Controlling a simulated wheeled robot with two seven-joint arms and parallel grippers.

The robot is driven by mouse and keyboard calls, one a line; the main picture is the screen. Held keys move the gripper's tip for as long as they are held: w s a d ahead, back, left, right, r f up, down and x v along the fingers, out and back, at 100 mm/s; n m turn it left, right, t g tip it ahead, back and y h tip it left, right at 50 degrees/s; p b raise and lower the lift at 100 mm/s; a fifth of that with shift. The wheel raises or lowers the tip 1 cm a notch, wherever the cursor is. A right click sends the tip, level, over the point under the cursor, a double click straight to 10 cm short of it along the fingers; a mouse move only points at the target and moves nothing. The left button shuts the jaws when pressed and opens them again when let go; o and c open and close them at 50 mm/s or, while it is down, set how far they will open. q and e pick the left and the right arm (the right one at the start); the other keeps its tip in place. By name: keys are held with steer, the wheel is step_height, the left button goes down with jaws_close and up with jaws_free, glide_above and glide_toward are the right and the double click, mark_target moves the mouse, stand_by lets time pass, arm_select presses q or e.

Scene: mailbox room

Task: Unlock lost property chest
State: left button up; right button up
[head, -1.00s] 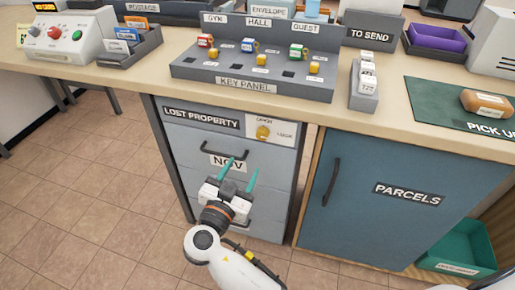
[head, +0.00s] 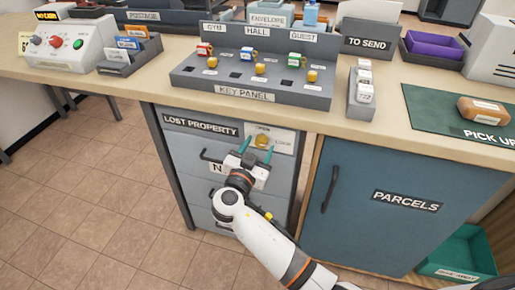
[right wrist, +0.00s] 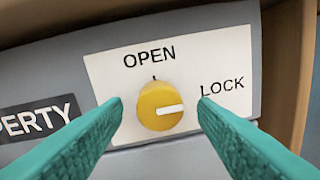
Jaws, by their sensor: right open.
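The lost property chest (head: 185,160) is a grey drawer unit under the counter, labelled LOST PROPERTY. Its lock knob (head: 262,140) is yellow and sits on a white plate at the top right of the chest. In the right wrist view the knob (right wrist: 160,106) has a white mark that points right, toward the word LOCK; OPEN is printed above it. My right gripper (head: 256,151) is open in front of the knob. Its teal fingers (right wrist: 160,112) show on either side of the knob, apart from it. My left gripper is not in view.
A key panel (head: 250,85) with several tagged keys stands on the counter above. The blue PARCELS door (head: 375,215) is right of the chest, with a green bin (head: 462,250) beyond. The tiled floor at left is clear.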

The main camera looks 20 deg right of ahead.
steer(key=shift+c, duration=0.5)
steer(key=c, duration=0.9)
